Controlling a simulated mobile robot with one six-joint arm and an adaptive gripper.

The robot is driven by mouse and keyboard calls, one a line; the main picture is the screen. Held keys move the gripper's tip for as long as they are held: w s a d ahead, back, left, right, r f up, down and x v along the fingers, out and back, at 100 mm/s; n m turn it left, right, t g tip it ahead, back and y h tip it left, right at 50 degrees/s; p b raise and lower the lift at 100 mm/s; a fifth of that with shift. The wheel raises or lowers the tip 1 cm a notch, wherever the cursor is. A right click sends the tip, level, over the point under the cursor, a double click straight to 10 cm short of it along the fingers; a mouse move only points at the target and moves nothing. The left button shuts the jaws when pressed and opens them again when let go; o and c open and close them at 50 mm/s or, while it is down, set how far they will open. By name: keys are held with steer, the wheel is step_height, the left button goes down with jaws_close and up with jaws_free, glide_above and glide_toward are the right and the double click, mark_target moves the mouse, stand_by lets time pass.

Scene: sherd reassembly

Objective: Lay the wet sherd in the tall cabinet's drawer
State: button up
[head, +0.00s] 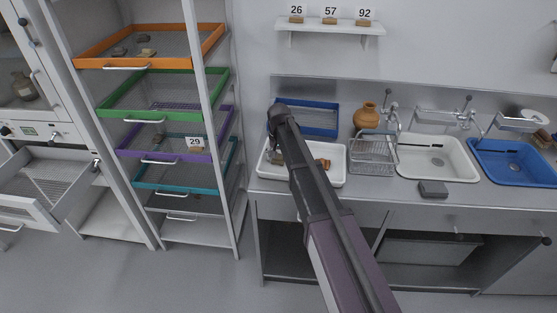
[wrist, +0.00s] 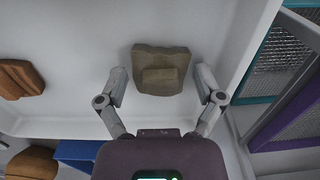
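A grey-brown sherd (wrist: 160,70) with a raised block on its face lies in the white tray (wrist: 75,122). Whether it is wet I cannot tell. My gripper (wrist: 161,82) is open, with one finger on each side of the sherd and a visible gap at both sides. In the head view my arm reaches over the white tray (head: 330,180) on the counter and hides part of its contents. The tall cabinet (head: 48,132) stands at the far left. Its mesh-bottomed drawer (head: 40,185) is pulled out and looks empty.
Orange-brown sherds lie at the left in the wrist view (wrist: 20,78); one shows in the tray (head: 323,163). A rack of coloured trays (head: 165,115) stands between cabinet and counter. A blue tray (head: 310,115), wire rack (head: 372,155) and clay jar (head: 366,117) are near the white tray.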

mark_target(279, 157)
steer(key=shift+s+r, duration=0.1)
steer(key=shift+s, duration=0.05)
steer(key=c, duration=0.7)
steer(key=shift+r+p, duration=0.5)
steer(key=shift+p, duration=0.05)
steer(key=shift+c, duration=0.7)
steer(key=shift+r+p, duration=0.6)
steer(key=shift+p, duration=0.05)
steer(key=shift+r+p, duration=0.8)
steer(key=shift+r, duration=0.05)
steer(key=s+d, duration=0.2)
steer(key=s, duration=0.5)
steer(key=s+d+p, duration=0.1)
steer(key=s+d, duration=0.1)
steer(key=s, duration=0.6)
steer(key=shift+d+r, duration=0.25)
steer(key=shift+r, duration=0.2)
